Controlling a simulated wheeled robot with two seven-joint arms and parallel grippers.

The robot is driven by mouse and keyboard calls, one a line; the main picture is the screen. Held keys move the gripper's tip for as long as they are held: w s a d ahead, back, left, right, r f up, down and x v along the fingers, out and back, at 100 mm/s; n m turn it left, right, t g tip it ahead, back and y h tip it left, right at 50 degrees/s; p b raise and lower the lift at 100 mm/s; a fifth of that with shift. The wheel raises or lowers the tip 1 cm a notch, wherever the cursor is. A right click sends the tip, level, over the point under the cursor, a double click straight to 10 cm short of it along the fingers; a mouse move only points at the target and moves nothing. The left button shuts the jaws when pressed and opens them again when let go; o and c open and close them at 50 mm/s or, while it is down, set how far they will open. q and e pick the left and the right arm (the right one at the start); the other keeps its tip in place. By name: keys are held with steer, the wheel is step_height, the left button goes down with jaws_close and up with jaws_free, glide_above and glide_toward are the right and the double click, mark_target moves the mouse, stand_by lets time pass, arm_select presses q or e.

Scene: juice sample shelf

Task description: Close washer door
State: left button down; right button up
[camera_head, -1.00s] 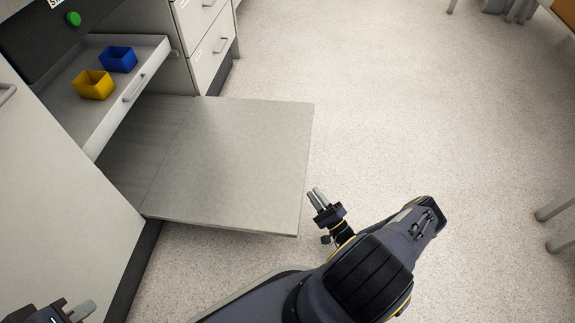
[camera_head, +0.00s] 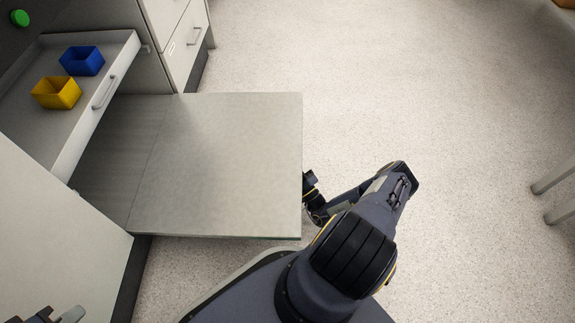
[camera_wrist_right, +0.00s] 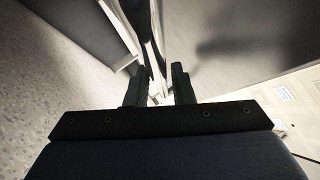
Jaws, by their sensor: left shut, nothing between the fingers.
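The washer door (camera_head: 222,165) is a flat grey panel, folded down and lying about level in the head view, out over the floor from the cabinet front. My right gripper (camera_head: 309,182) is at the door's outer right edge, and its fingers are hidden by the panel there. In the right wrist view, the right gripper (camera_wrist_right: 159,88) shows its two fingers apart, with a large grey surface, likely the door's underside, close above. My left gripper (camera_head: 62,316) is at the bottom left corner, partly cut off, shut and empty, away from the door.
Above the door, a pulled-out drawer (camera_head: 120,62) holds a blue bin (camera_head: 82,60) and a yellow bin (camera_head: 57,92). A white cabinet front (camera_head: 50,230) stands at the left. The floor (camera_head: 430,100) to the right is clear, with table legs (camera_head: 556,178) at the right edge.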

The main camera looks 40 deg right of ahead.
steer(key=shift+w+r, duration=0.1)
steer(key=shift+w, duration=0.1)
steer(key=shift+c, duration=0.3)
jaws_close()
steer(key=shift+r, duration=0.1)
